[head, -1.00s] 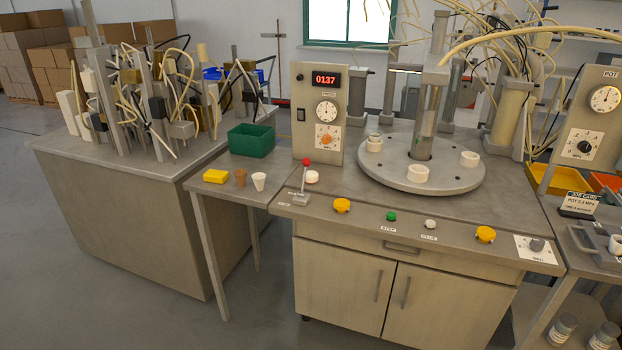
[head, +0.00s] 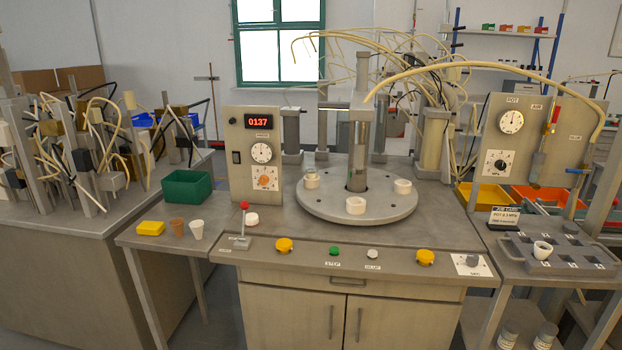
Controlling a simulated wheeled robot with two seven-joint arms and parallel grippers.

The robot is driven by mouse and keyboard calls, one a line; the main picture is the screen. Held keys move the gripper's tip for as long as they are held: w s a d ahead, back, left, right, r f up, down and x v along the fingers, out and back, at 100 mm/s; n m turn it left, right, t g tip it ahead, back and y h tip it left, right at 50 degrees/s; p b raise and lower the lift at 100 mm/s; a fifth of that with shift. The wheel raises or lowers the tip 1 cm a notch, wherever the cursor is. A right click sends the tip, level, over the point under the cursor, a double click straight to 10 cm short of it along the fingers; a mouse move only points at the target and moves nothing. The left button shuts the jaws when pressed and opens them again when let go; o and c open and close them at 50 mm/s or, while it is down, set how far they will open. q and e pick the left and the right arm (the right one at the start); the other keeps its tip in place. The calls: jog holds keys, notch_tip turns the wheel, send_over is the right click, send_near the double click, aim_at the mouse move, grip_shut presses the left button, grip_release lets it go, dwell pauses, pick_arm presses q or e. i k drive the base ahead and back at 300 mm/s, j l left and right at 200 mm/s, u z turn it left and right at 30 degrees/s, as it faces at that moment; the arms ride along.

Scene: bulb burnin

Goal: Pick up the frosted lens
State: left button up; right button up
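No object is plainly marked as the frosted lens. A small white tapered cup-like piece (head: 197,229), which may be it, stands on the side table left of the console. Next to it stands a similar brown piece (head: 177,227), and left of that lies a yellow block (head: 151,228). Another white round cup-like piece (head: 542,250) sits on the grey slotted tray (head: 581,267) at the right. White ring-like pieces, such as the front one (head: 355,205), sit on the round turntable (head: 400,213). Neither of my grippers is in view.
A green bin (head: 187,188) stands behind the small pieces. A control panel (head: 254,158) reading 0137 and a red-knobbed lever (head: 243,219) stand to their right. Yellow (head: 285,245), green and white buttons line the console front. A cluttered bench (head: 60,240) is at the left.

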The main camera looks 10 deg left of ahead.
aim_at(251, 219)
jog(key=i+j+z, duration=0.15)
jog(key=i+j, duration=0.2)
jog(key=i+j+z, duration=0.15)
jog(key=i+j, duration=0.15)
jog(key=j, duration=0.15)
jog(key=i+j+z, duration=0.15)
jog(key=i+j, duration=0.15)
jog(key=j, duration=0.15)
